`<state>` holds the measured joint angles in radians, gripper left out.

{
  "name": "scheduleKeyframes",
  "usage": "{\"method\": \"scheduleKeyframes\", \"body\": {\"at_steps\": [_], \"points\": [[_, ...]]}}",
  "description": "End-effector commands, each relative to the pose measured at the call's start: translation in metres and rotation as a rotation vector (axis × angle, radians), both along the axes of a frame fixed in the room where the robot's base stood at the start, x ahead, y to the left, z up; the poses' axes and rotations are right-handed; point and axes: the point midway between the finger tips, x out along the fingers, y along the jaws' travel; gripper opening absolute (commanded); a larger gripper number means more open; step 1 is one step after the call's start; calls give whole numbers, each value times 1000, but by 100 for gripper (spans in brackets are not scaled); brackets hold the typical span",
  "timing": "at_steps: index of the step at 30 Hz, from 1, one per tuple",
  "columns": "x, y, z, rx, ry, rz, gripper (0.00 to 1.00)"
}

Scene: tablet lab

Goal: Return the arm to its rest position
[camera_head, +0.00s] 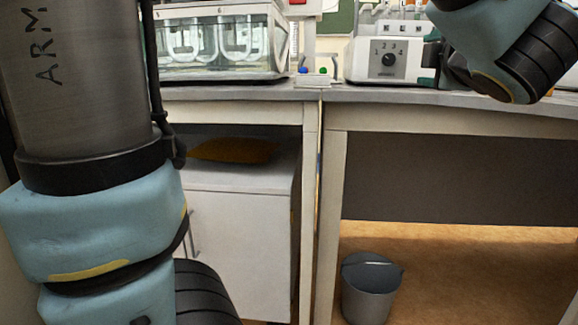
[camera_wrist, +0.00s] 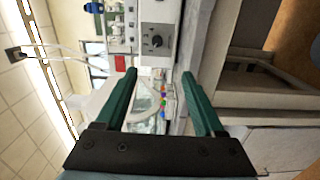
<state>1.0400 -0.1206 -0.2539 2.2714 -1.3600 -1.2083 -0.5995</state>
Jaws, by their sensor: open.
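My gripper (camera_wrist: 158,74) shows in the wrist view as two dark green fingers on a black mount. The fingers are spread wide apart with nothing held between them. The wrist view is turned on its side and looks toward the bench equipment. In the head view my arm comes in from the upper right, in front of the bench, and a large part of it also fills the left side. My gripper is mostly hidden there behind the arm links.
A glass-walled bath unit (camera_head: 222,45) and a white device with a numbered knob (camera_head: 389,59) stand on the grey benchtop (camera_head: 313,93). Below are a white cabinet (camera_head: 240,240) and a grey bin (camera_head: 369,290) on the floor. The space under the right bench is otherwise open.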

Motion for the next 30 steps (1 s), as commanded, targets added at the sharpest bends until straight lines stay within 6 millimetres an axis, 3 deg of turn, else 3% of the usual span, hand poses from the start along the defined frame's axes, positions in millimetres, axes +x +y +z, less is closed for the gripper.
{"method": "scheduleKeyframes", "body": {"at_steps": [11, 14, 19, 22, 24, 27, 30], "points": [[48, -2, -34, 229, 15, -122, 71], [65, 1, -52, 330, 34, -175, 71], [94, 20, -100, 558, 105, -288, 71], [109, 49, -147, 743, 194, -386, 71], [112, 81, -186, 884, 286, -471, 71], [103, 130, -238, 1055, 431, -601, 71], [84, 177, -277, 1176, 571, -721, 71]]}}
